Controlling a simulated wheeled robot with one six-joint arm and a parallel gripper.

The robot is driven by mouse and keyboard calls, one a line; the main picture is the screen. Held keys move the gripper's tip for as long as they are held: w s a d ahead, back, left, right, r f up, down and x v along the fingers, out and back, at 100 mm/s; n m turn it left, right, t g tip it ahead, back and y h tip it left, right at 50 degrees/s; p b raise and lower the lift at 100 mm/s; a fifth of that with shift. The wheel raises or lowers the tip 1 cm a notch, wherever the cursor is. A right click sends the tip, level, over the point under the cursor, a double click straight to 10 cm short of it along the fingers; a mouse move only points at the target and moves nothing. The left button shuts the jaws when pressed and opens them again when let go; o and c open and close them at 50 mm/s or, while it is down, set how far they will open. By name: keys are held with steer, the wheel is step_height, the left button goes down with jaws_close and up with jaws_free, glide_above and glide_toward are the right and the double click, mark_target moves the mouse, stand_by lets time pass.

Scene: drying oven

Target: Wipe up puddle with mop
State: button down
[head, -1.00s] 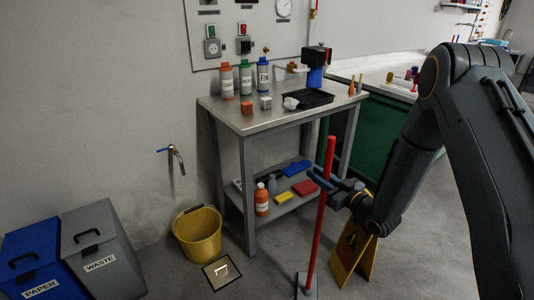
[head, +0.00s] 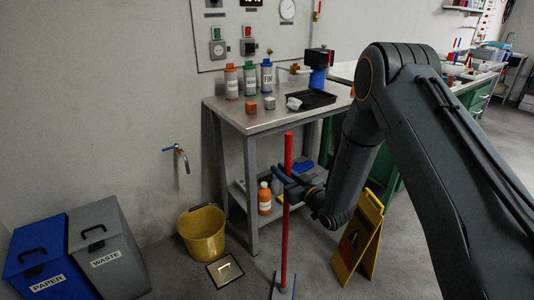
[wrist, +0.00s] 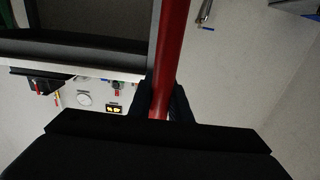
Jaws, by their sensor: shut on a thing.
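The mop (head: 286,215) has a red handle that stands nearly upright in the head view. Its flat grey head (head: 282,289) is at the floor near the bottom edge, partly cut off by the frame. My gripper (head: 286,187) is shut on the red handle, below its top end. In the wrist view the red handle (wrist: 171,60) runs up from between the dark fingers (wrist: 160,105). I cannot make out a puddle in these frames.
A metal table (head: 262,122) with bottles stands behind the mop. A yellow floor sign (head: 359,238) stands to the right. Blue paper (head: 38,258) and grey waste bins (head: 104,248) stand at the left.

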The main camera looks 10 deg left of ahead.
steer(key=a+r+p, duration=0.3)
steer(key=r+p, duration=0.1)
steer(key=r, duration=0.4)
steer(key=shift+s, duration=0.15)
stand_by(1.1)
